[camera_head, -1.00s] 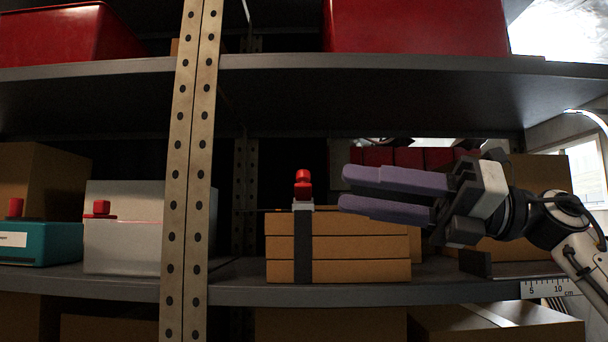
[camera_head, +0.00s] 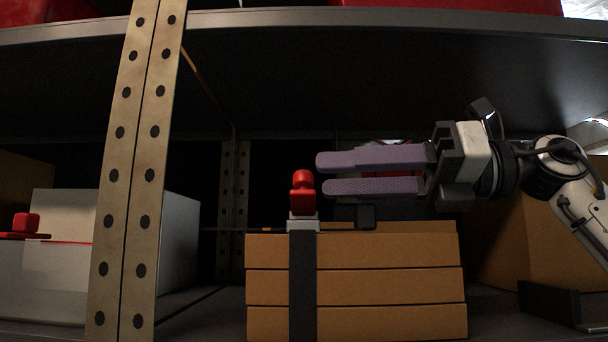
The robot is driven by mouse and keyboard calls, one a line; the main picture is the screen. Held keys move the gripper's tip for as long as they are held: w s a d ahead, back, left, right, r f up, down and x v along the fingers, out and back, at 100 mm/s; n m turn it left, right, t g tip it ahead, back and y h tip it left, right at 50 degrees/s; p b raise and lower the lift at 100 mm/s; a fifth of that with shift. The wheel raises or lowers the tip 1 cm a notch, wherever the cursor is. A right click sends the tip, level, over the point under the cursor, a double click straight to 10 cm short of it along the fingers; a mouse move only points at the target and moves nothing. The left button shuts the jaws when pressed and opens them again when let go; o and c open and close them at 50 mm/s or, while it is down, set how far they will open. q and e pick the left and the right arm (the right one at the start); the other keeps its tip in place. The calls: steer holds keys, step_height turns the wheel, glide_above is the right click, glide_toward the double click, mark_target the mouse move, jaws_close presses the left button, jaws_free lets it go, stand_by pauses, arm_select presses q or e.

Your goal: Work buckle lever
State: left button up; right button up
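A red buckle lever (camera_head: 302,194) stands upright on a light grey buckle base (camera_head: 303,223). The base sits on top of a stack of brown boxes (camera_head: 390,287), on a dark strap (camera_head: 302,285) that runs down their front. My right gripper (camera_head: 322,174) comes in from the right with two purple fingers, one above the other, pointing left. A gap shows between the fingers and nothing is in it. In the picture the fingertips are just right of the lever; whether they touch it I cannot tell. My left gripper is not in view.
A perforated metal post (camera_head: 138,170) stands left of the stack. Behind it is a white box (camera_head: 63,225) with a red knob (camera_head: 27,222). A dark shelf (camera_head: 330,60) spans above. A brown box (camera_head: 545,230) stands at the right, behind my arm.

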mark_target(304, 173)
steer(key=a, duration=0.2)
steer(key=w+a, duration=0.1)
steer(key=a, duration=0.2)
steer(key=shift+a+p, duration=0.15)
steer(key=shift+p, duration=0.2)
jaws_close()
